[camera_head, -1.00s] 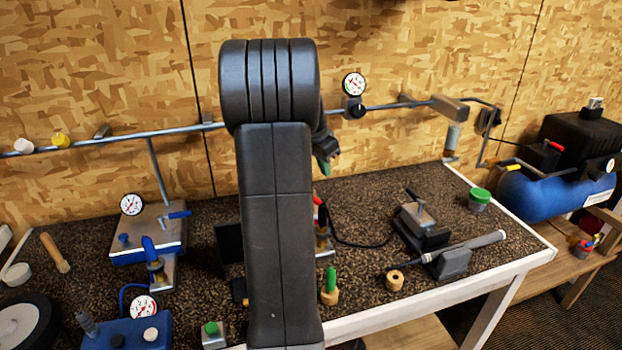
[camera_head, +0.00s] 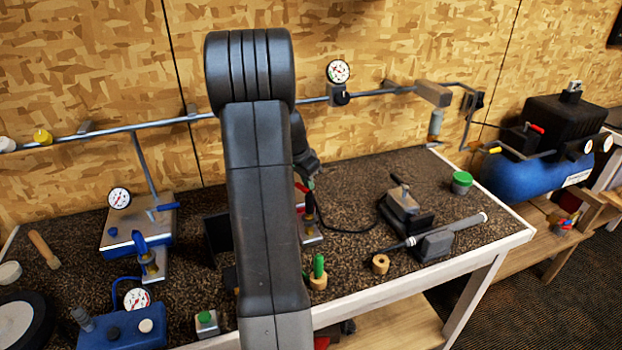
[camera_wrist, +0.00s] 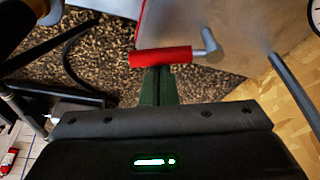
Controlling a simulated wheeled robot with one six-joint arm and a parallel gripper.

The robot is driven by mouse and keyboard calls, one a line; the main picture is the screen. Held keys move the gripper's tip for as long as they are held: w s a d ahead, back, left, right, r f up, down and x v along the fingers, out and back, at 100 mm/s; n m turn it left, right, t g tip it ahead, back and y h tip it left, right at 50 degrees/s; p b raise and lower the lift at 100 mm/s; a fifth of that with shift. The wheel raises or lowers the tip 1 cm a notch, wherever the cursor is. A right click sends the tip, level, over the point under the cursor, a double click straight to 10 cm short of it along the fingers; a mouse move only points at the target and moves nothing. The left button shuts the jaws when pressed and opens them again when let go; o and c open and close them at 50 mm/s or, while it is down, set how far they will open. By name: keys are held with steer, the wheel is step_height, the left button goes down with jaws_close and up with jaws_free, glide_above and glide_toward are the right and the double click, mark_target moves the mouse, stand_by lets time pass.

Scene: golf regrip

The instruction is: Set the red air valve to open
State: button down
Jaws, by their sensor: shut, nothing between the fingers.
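The red valve handle (camera_head: 300,187) stands on a brass-coloured fitting (camera_head: 309,207) on the bench, just right of my arm, which partly hides it. In the wrist view a red lever (camera_wrist: 160,56) lies crosswise right at the tips of my gripper (camera_wrist: 158,72), next to a grey pin. My gripper's green fingers are shut together with nothing between them. They look touching or very close to the red lever; I cannot tell which. In the head view the fingertips are mostly hidden beside the red handle.
A blue-handled valve (camera_head: 145,255) stands to the left, with gauges and a blue pump base (camera_head: 125,330). A clamp (camera_head: 402,205) and a club grip (camera_head: 460,227) lie to the right. A blue compressor (camera_head: 530,178) with another small red handle is beyond the bench.

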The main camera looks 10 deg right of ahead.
steer(key=m+b, duration=0.2)
steer(key=b, duration=0.1)
steer(key=shift+s+a+f+g, duration=0.25)
steer(key=shift+s+a+g, duration=0.05)
steer(key=shift+s+a, duration=0.1)
steer(key=shift+s+a+m+b, duration=0.15)
steer(key=shift+a+m+b, duration=0.15)
steer(key=shift+m+b, duration=0.45)
steer(key=shift+s+a+r, duration=0.2)
steer(key=shift+r, duration=0.15)
steer(key=v, duration=1.3)
steer(key=shift+w+a+r+b, duration=0.25)
steer(key=shift+a+b, duration=0.1)
steer(key=shift+a, duration=0.05)
steer(key=shift+f, duration=0.1)
